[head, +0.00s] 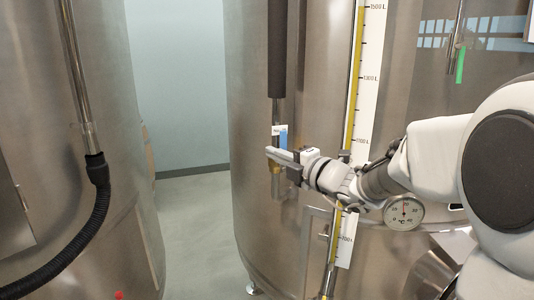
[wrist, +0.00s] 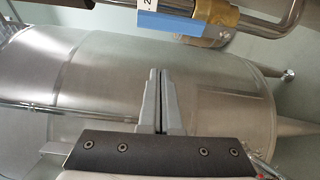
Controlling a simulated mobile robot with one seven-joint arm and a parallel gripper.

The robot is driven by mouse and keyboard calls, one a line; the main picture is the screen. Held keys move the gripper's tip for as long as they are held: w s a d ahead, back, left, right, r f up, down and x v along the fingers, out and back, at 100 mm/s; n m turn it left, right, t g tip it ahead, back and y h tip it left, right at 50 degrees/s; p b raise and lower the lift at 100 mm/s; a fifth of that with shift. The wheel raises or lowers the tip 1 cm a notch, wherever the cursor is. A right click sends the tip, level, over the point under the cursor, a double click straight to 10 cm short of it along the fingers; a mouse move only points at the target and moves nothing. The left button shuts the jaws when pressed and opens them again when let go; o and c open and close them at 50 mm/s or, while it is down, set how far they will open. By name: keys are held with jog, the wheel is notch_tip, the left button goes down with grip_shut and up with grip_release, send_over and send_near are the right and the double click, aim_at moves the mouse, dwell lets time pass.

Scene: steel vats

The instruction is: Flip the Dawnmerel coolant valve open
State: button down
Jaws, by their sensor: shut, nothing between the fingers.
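A vertical pipe on the middle steel vat (head: 250,100) carries a brass valve body (head: 275,170), partly hidden behind my gripper (head: 270,154). A blue piece (head: 284,137) with a white label sits just above my gripper in the head view. In the wrist view the brass fitting (wrist: 214,12) and the blue piece (wrist: 176,21) lie at the top edge, beyond my fingertips (wrist: 160,71) and apart from them in the picture. My gripper is shut and empty. The valve's name is not legible, and I cannot tell the lever's position.
Another steel vat (head: 60,180) with a black hose (head: 88,220) stands at the left. A green piece (head: 460,65) hangs at upper right. Clear floor (head: 200,220) lies between the vats.

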jog(key=v, duration=0.6)
jog(key=shift+s+d+b, duration=0.2)
jog(key=shift+d+b, duration=0.15)
jog(key=shift+d, duration=0.05)
jog(key=shift+s+f, duration=0.1)
jog(key=s+a+f+n+g+h+b, duration=0.1)
jog(key=s+a+f+n+g, duration=0.25)
jog(key=s+n, duration=0.6)
jog(key=s+a+f+n+g, duration=0.35)
jog(key=s+n, duration=0.25)
jog(key=n, duration=0.7)
jog(key=s+d+f+n+h+b, duration=0.1)
jog(key=s+d+f+n+h, duration=0.2)
jog(key=s+d+n, duration=0.3)
jog(key=s+d+f+n+g+h, duration=0.1)
jog(key=s+d+f+n+h, duration=0.3)
jog(key=n, duration=1.3)
jog(key=s+d+h, duration=0.2)
jog(key=d, duration=0.2)
jog(key=shift+f+h+b, duration=0.2)
jog(key=shift+h+b, duration=0.1)
jog(key=shift+b, duration=0.05)
